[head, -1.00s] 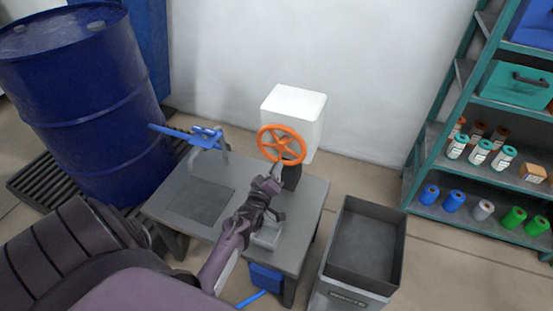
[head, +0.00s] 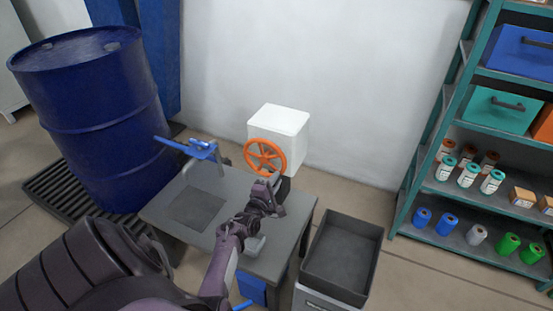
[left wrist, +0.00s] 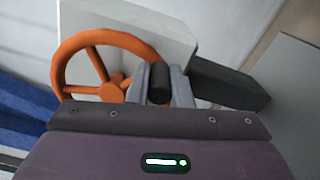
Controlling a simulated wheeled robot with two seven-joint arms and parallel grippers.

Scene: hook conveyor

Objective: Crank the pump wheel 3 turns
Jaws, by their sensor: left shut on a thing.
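The orange pump wheel (head: 266,157) is spoked and stands upright in front of a white box at the back of the grey table. It also shows in the left wrist view, at the left (left wrist: 113,90). My left gripper (head: 275,182) is at the lower right of the wheel in the head view. In the left wrist view its two fingers (left wrist: 161,85) are shut on the wheel's black handle knob (left wrist: 160,80). The part of the wheel's rim near the fingers is hidden. My right gripper is not in view.
The white box (head: 285,122) stands behind the wheel. A blue clamp-like tool (head: 203,150) is on the grey table (head: 160,212). A grey bin (head: 345,255) stands right of the table, a blue drum (head: 95,110) left. Teal shelves (head: 440,130) stand far right.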

